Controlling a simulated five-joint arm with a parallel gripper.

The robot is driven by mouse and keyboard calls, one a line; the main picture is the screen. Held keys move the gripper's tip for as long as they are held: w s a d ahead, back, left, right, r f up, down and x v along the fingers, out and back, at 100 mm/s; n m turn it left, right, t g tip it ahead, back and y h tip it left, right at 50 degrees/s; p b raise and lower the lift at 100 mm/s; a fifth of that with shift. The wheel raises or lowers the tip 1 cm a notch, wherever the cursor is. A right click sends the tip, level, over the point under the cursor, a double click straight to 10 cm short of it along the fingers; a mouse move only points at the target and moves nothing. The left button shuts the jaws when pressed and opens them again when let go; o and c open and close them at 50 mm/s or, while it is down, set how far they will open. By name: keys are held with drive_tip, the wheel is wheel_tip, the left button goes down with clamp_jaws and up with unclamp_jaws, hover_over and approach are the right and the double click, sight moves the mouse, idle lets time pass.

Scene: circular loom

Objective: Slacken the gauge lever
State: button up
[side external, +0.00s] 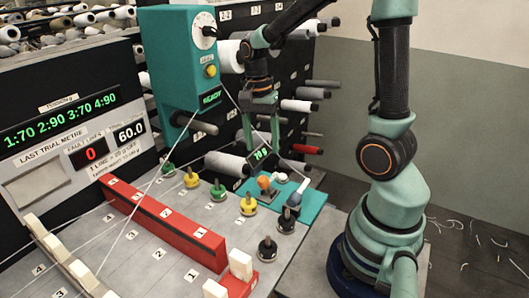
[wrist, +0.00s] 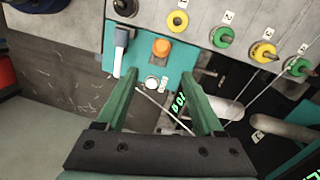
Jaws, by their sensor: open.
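My gripper (side external: 261,138) is open, with nothing between its fingers, above the teal plate (side external: 313,208) at the bench's right end. In the wrist view my gripper's (wrist: 159,76) two green fingers are spread at the plate's edge. A lever with a white handle (side external: 299,191), which looks like the gauge lever, stands on the plate. It also shows in the wrist view (wrist: 119,58), left of the left finger and apart from it. An orange knob (side external: 263,182) stands beside it. A small display (side external: 260,155) reading 70 g is below my gripper, partly hidden by the fingers.
Green, yellow and black pegs (side external: 248,204) line the bench beside the plate. A red numbered bar (side external: 165,223) lies further left. The teal box with a dial (side external: 182,60) stands behind, with yarn spools (side external: 227,163) on the dark rack. Threads cross the space near the fingers.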

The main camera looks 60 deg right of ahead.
drive_tip(key=shift+r, duration=0.25)
drive_tip(key=s+a+r+n+t, duration=0.3)
drive_tip(key=a+r+n+t, duration=0.5)
drive_tip(key=n, duration=0.8)
drive_tip(key=m+g, duration=0.7)
drive_tip(key=m, duration=0.8)
approach(264, 182)
drive_tip(key=w+r, duration=0.1)
drive_tip(key=w, duration=0.1)
drive_tip(key=shift+s+d+f+m+g, duration=0.15)
drive_tip(key=shift+d+f+m+g, duration=0.15)
drive_tip(key=shift+d+f+m, duration=0.25)
drive_tip(key=f, duration=0.7)
drive_tip(key=s+f, duration=0.1)
drive_tip(key=f, duration=0.3)
drive_tip(key=shift+d+f, duration=0.1)
drive_tip(key=shift+f, duration=0.2)
